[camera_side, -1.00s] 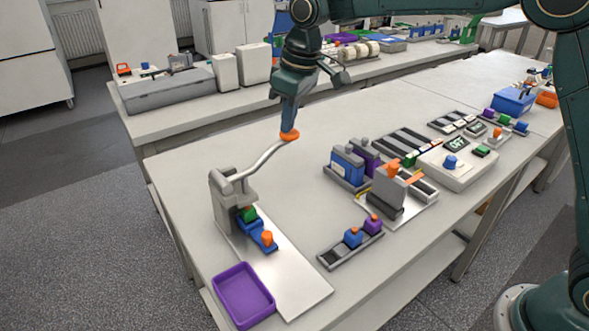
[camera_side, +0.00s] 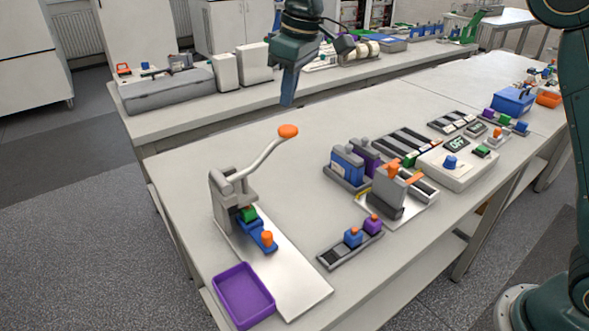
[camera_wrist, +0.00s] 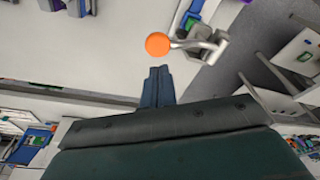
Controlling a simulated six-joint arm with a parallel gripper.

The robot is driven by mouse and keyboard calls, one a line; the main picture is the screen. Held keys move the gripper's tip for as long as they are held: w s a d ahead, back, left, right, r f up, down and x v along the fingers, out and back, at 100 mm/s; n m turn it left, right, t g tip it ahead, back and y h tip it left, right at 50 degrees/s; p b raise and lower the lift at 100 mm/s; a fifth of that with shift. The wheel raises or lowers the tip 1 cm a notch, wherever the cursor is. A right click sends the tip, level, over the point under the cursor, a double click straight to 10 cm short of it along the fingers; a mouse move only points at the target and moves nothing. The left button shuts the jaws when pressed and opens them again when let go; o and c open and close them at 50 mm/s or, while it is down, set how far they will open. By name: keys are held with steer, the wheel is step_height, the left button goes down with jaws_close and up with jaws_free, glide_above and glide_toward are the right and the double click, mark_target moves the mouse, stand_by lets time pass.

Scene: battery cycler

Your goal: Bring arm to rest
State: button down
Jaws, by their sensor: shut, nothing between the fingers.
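My gripper (camera_side: 288,98) is shut and empty, pointing down above the back edge of the bench. It hangs up and clear of the orange knob (camera_side: 288,131) on the end of the lever press's handle. The press (camera_side: 232,190) stands on a pale plate with its handle raised and slanting up to the right. In the wrist view the shut fingers (camera_wrist: 158,72) sit just below the orange knob (camera_wrist: 157,44) in the picture, with nothing between them.
A purple tray (camera_side: 244,296) lies at the bench's front left. A small rack (camera_side: 330,257) with blue and purple pieces, a grey fixture (camera_side: 385,190) and a device reading OFF (camera_side: 458,168) stand to the right. The bench (camera_side: 290,190) is clear between press and racks.

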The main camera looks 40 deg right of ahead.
steer(key=shift+r, duration=0.2)
stand_by(0.3)
steer(key=shift+s+d+r, duration=0.15)
steer(key=shift+s, duration=0.05)
steer(key=s+d+r+m+t, duration=0.1)
steer(key=s+d+r+m, duration=0.1)
steer(key=s+d, duration=0.5)
steer(key=s+d+r+m+t, duration=0.1)
steer(key=s+d+r, duration=0.15)
steer(key=s, duration=0.75)
steer(key=s+d+f+m, duration=0.1)
steer(key=s+d+f, duration=0.1)
steer(key=s, duration=0.3)
steer(key=s+d+f+m+t, duration=0.1)
steer(key=s+f, duration=0.2)
steer(key=s, duration=0.3)
steer(key=s+d+f+m+h, duration=0.1)
steer(key=s+d+f, duration=0.1)
steer(key=s, duration=0.3)
steer(key=shift+s+d+f+t, duration=0.25)
steer(key=shift+d+f+t, duration=0.05)
steer(key=shift+f, duration=0.4)
